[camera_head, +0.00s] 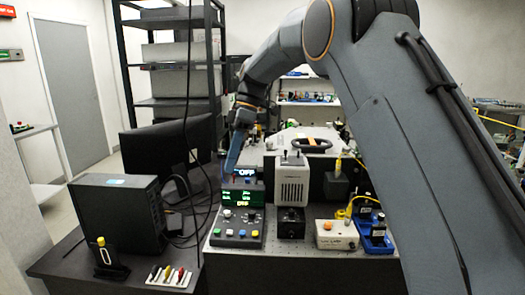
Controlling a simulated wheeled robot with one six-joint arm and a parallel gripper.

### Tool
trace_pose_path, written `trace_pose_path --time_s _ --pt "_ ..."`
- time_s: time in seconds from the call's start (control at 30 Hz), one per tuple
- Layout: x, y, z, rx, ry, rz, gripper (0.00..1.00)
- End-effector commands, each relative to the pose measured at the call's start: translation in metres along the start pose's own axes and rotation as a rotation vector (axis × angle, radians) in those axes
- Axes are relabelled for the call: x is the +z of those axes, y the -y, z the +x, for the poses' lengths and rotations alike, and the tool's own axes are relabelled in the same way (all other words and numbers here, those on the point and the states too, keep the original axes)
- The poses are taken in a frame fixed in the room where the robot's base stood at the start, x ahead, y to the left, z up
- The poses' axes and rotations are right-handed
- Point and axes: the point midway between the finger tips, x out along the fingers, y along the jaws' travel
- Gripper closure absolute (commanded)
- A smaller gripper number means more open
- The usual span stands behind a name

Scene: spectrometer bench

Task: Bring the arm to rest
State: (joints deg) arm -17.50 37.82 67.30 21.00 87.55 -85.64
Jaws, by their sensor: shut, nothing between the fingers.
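My arm reaches from the right side of the head view up and over to the left, then bends down. The fingers look shut, with nothing held. The tip appears near the top of the control box; I cannot tell whether it touches it. My arm hides much of the right part of the bench.
A black monitor (165,142) and a dark computer case (116,212) stand at the left. A grey device (292,182), a white lamp box (336,234) and a blue holder (374,238) stand at the centre. A tall shelf rack (170,102) rises behind.

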Motion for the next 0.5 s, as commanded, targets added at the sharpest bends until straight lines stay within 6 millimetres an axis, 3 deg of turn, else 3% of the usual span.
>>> trace_pose_path --time_s 0.27,0.5 --pt "0.075 0.016 0.034 0.083 0.044 0.366 1.0" --pt "0.178 0.066 0.092 0.222 0.081 0.859 1.0"
